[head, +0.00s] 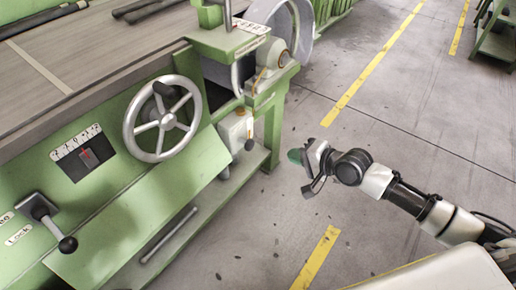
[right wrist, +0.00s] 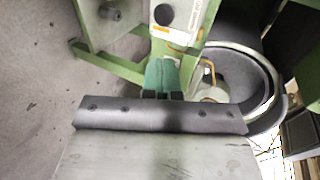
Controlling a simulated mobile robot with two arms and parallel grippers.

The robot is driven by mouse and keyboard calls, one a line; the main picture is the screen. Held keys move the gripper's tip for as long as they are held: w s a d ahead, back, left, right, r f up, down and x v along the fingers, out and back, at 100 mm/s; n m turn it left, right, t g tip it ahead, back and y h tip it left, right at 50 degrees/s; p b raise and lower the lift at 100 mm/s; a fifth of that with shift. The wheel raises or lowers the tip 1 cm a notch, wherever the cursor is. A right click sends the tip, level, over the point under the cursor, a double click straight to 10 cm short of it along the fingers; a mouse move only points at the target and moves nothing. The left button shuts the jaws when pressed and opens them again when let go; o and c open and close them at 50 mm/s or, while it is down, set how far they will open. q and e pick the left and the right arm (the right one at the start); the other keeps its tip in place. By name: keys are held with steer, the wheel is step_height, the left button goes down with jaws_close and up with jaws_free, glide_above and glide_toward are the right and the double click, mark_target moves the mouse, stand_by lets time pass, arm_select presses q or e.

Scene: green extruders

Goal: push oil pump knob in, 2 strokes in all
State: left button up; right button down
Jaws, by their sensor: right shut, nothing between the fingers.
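The oil pump looks like a pale box (head: 234,132) under the right end of the green machine, with a small dark round knob (head: 249,145) on it. In the right wrist view the dark knob (right wrist: 162,14) shows near the top edge, beyond the fingers. How far in the knob sits I cannot tell. My right gripper (head: 295,156) is shut and empty, with green fingertips pointing left toward the pump. It is apart from the knob, to its right in the head view. The fingertips also show in the right wrist view (right wrist: 160,74). My left gripper is not in view.
The green machine (head: 110,220) fills the left, with a handwheel (head: 163,118) and a black-knobbed lever (head: 67,244). A green leg (head: 273,130) stands between pump and gripper. A round grey guard (right wrist: 268,85) is at right in the wrist view. Floor (head: 400,110) is open on the right.

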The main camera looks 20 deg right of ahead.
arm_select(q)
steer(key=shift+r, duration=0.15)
arm_select(e)
steer(key=shift+w, duration=0.1)
steer(key=b, duration=0.3)
glide_toward(252, 144)
steer(key=f, duration=0.2)
steer(key=w+a, duration=0.1)
steer(key=w, duration=0.1)
steer(key=w+a+f+b, duration=0.1)
steer(key=w+a, duration=0.1)
steer(key=shift+w+a+f, duration=0.1)
steer(key=shift+w+a, duration=0.1)
steer(key=shift+a, duration=0.15)
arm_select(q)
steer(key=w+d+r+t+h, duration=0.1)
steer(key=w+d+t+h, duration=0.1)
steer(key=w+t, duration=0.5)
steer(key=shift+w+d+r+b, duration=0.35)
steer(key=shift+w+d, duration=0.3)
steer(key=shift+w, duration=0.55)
arm_select(e)
steer(key=shift+w+a, duration=0.25)
steer(key=shift+w, duration=0.1)
